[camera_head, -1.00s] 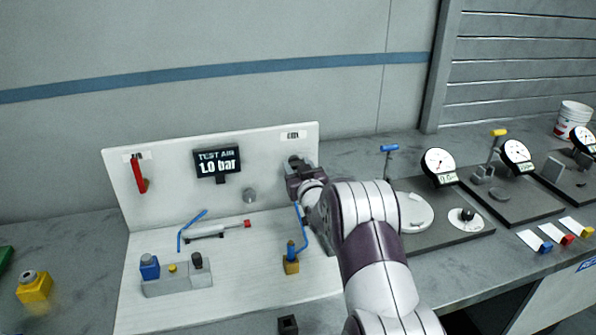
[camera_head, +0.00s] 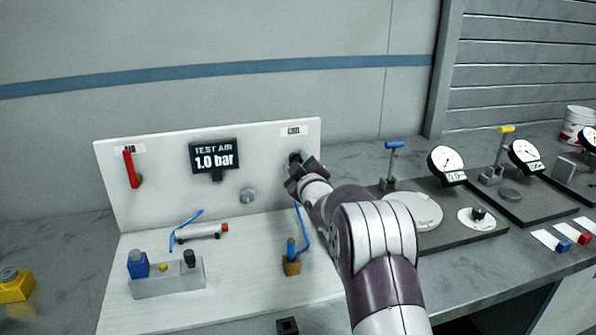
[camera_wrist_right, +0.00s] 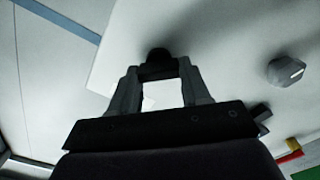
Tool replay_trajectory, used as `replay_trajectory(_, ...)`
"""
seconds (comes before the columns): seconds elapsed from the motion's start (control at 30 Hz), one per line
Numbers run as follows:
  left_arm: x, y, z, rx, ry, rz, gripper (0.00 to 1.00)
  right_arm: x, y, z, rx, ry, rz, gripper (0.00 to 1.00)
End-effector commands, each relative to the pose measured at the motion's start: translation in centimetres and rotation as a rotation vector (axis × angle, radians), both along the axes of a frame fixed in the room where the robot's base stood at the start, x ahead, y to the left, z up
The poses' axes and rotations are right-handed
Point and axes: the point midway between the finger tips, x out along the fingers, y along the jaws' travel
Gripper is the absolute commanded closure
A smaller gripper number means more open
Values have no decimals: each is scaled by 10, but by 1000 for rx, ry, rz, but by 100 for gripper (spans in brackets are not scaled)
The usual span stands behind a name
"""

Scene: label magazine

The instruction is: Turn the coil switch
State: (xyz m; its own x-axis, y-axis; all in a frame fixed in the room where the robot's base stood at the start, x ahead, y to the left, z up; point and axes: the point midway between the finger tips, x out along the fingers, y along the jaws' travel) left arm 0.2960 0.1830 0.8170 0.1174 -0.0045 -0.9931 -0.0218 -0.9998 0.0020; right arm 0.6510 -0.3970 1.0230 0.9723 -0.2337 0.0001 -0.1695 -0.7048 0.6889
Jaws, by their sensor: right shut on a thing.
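The coil switch is a dark knob (camera_head: 294,158) at the upper right of the white upright panel, under a small label (camera_head: 293,131). My right gripper (camera_head: 300,171) is at the panel, shut on this knob, its body turned at a slant. The right wrist view shows the dark knob (camera_wrist_right: 158,56) between the fingertips, against the pale panel. The fingers hide part of the knob, so I cannot read its setting. My left gripper is not in view.
The panel (camera_head: 260,150) carries a red lever (camera_head: 130,168), a display (camera_head: 214,158) reading 1.0 bar and a grey knob (camera_head: 248,196). A blue hose (camera_head: 303,232) rises from a brass fitting (camera_head: 291,265) below my arm. Dial gauges (camera_head: 446,165) stand at right.

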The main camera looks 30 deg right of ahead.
Motion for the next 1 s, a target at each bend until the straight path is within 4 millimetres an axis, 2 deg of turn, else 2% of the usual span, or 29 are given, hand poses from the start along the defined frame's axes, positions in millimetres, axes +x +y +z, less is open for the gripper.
replay_trajectory(0.53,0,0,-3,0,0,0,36,0,0,0,-25,7,1,84)
replay_trajectory(0.57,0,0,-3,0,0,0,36,0,0,0,-25,7,0,47)
replay_trajectory(0.6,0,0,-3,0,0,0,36,0,0,0,-25,7,1,34)
replay_trajectory(0.63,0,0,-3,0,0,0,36,0,0,0,-25,7,1,28)
replay_trajectory(0.9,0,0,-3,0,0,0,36,0,0,0,-24,6,0,28)
replay_trajectory(1.0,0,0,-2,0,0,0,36,0,0,7,-24,6,0,28)
